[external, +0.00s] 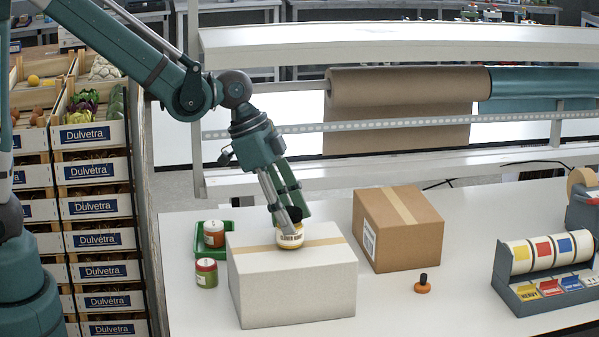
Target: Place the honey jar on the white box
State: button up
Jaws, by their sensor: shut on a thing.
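The honey jar (290,241) has a pale label and a yellow band and is at the top of the white box (300,290). It looks upright and seems to touch the box top near the tape strip, though the exact contact is hard to tell. My gripper (289,222) comes down from above and is shut on the upper part of the jar. The jar's lid is mostly hidden by the fingers. The white box stands closed on the white table, with a tan tape strip across its top.
A green tray (199,252) with a red-orange jar (214,234) sits left of the white box, with a green jar (206,273) in front. A brown box (398,230), an orange-based stamp (423,284) and a label dispenser (545,270) stand to the right.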

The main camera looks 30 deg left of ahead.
jog(key=shift+f, duration=0.2)
jog(key=o, duration=1.1)
jog(key=shift+r, duration=0.2)
jog(key=shift+v, duration=6)
jog(key=shift+a, duration=0.1)
jog(key=s+a+n+t+y, duration=0.1)
jog(key=a+n, duration=0.3)
jog(key=a, duration=1)
jog(key=s+a+n+t+y, duration=0.2)
jog(key=a+n, duration=0.3)
jog(key=a, duration=0.9)
jog(key=s+a+f+n+t+y, duration=0.1)
jog(key=a+n, duration=0.4)
jog(key=a, duration=0.9)
jog(key=shift+s+a+f+t+y, duration=0.15)
jog(key=shift+s+t, duration=0.1)
jog(key=shift+t, duration=0.2)
jog(key=shift+s+a+r+t+y, duration=0.15)
jog(key=shift+s+t, duration=0.1)
jog(key=shift+t, duration=0.2)
